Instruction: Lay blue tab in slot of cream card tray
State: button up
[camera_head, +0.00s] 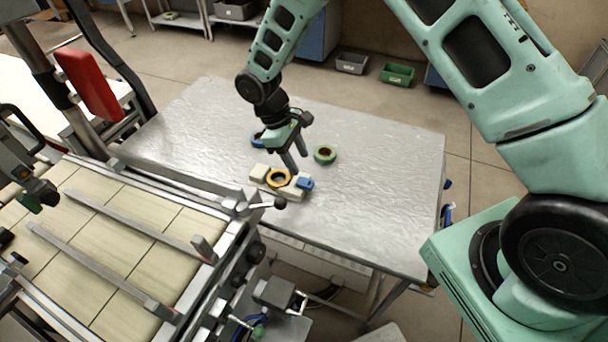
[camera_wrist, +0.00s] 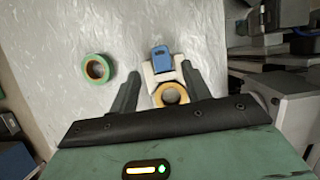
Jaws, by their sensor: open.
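The cream card tray (camera_head: 258,171) lies on the metal table, with a yellow tape reel (camera_head: 278,178) on its middle. The blue tab (camera_head: 305,184) is at the tray's right end in the head view. In the wrist view the blue tab (camera_wrist: 162,60) lies at the far end of the cream tray (camera_wrist: 151,76), beyond the yellow reel (camera_wrist: 171,96). I cannot tell whether the tab sits fully down in a slot. My gripper (camera_head: 298,163) is open and empty above the tray. In the wrist view its fingers (camera_wrist: 161,68) appear on either side of the tray.
A green tape reel (camera_head: 325,154) lies on the table behind the tray. A blue reel (camera_head: 257,138) is partly hidden by my gripper. The metal table (camera_head: 390,190) is clear to the right. A conveyor frame (camera_head: 130,240) with rails and a lever stands close at the left.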

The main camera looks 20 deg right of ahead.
jog(key=s+a+r+t+y+b, duration=0.1)
jog(key=s+a+r, duration=0.2)
jog(key=s+r, duration=0.35)
jog(key=s+a+r+y, duration=0.1)
jog(key=s+a+r, duration=0.3)
jog(key=r, duration=0.5)
jog(key=s+d+r+t+y, duration=0.1)
jog(key=s, duration=0.7)
jog(key=s+d+r+m+t, duration=0.1)
jog(key=s+r, duration=0.1)
jog(key=s, duration=0.6)
jog(key=shift+s+d+r+m+y, duration=0.15)
jog(key=shift+d+r+m+y, duration=0.15)
jog(key=shift+y, duration=0.1)
